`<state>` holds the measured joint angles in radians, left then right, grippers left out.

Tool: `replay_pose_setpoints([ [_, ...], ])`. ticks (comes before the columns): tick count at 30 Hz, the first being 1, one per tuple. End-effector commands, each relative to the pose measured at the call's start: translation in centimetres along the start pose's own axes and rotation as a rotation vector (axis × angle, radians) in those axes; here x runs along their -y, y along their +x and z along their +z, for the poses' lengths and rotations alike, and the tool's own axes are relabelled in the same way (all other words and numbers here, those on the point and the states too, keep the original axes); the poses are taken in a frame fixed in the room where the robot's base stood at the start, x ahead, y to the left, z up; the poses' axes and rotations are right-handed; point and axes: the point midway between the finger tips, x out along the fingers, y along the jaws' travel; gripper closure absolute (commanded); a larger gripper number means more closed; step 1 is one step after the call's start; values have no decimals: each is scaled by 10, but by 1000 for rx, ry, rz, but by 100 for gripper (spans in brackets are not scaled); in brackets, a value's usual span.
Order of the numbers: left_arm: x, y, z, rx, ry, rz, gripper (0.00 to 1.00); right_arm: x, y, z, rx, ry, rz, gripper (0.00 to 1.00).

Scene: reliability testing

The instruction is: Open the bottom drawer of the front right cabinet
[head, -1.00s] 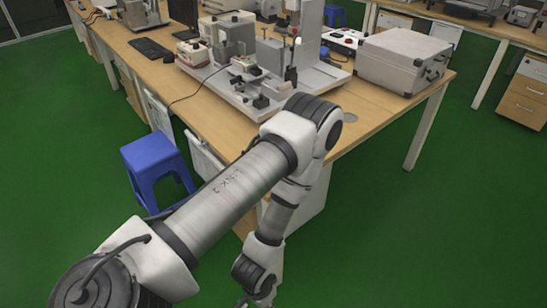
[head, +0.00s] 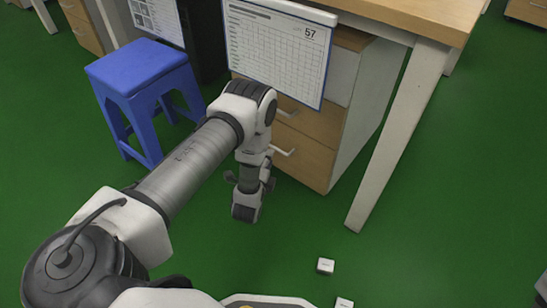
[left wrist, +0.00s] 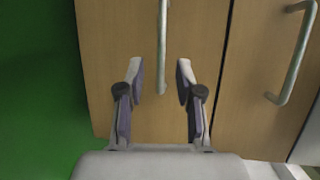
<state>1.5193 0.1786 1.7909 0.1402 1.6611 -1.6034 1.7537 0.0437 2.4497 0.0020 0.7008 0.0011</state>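The front right cabinet (head: 365,95) stands under the desk, with wood drawer fronts and a pale side. Its bottom drawer (head: 306,162) looks shut and has a bar handle (head: 284,151). In the left wrist view the picture is turned, so the bottom drawer (left wrist: 110,55) is the left panel beside the green floor. My left gripper (left wrist: 159,68) is open, facing that drawer, with the end of its handle (left wrist: 162,30) between or just beyond the fingertips. Contact cannot be told. In the head view my wrist hangs just left of the drawer. My right gripper is not in view.
The upper drawer handle (left wrist: 291,60) is at right in the wrist view. A calendar sheet (head: 277,50) hangs over the upper cabinet. A blue stool (head: 145,85) stands left of my arm. Small white cubes (head: 326,265) lie on the open green floor. A desk leg (head: 398,140) is at right.

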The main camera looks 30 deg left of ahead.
Motion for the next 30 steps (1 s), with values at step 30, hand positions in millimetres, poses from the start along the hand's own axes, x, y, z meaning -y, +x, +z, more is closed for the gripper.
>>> replay_pose_setpoints([
  [30,2,70,0,-1,-4,4,100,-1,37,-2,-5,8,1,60],
])
